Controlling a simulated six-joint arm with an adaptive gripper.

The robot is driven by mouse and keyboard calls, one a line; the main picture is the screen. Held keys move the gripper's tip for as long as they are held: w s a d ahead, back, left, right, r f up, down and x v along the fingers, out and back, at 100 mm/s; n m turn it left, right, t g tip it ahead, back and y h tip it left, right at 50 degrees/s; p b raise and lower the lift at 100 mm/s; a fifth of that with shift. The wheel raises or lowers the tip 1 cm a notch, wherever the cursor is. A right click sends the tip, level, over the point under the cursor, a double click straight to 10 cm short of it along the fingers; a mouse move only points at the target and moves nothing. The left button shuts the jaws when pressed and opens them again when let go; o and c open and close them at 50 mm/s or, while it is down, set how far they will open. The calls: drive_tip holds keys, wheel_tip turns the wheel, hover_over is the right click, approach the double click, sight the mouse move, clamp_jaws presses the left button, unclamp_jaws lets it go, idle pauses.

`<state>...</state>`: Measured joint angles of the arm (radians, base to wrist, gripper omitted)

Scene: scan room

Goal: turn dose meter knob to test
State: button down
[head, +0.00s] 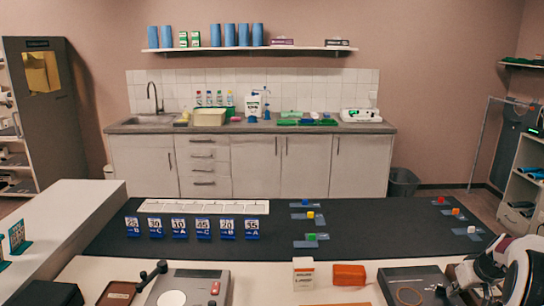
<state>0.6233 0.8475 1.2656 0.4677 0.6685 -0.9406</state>
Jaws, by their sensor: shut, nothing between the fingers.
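A grey device (190,290) with a pale round disc and a small red knob or button (215,288) lies at the bottom left of the near table, cut by the frame's lower edge. A dark-handled lever stands at its left side. I cannot tell whether it is the dose meter, and no knob marking is readable. My white and black arm (518,272) fills the bottom right corner. I cannot make out its gripper fingers in this view.
A black tray (388,283) with a ring, a white box (303,272) and an orange block (348,275) share the near table. Blue number cards (179,228) and coloured cubes stand on the dark mat (275,246) beyond. A sink counter (235,128) lines the back wall.

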drive_tip(key=shift+a, duration=0.65)
drive_tip(key=shift+w+a+r, duration=0.2)
drive_tip(key=shift+w+a, duration=0.05)
drive_tip(key=shift+a, duration=0.2)
idle(1.0)
drive_tip(key=shift+s, duration=0.2)
drive_tip(key=shift+s+a+f, duration=0.1)
drive_tip(key=shift+s+a, duration=0.05)
drive_tip(key=shift+s, duration=0.15)
idle(0.3)
drive_tip(key=shift+r, duration=2.9)
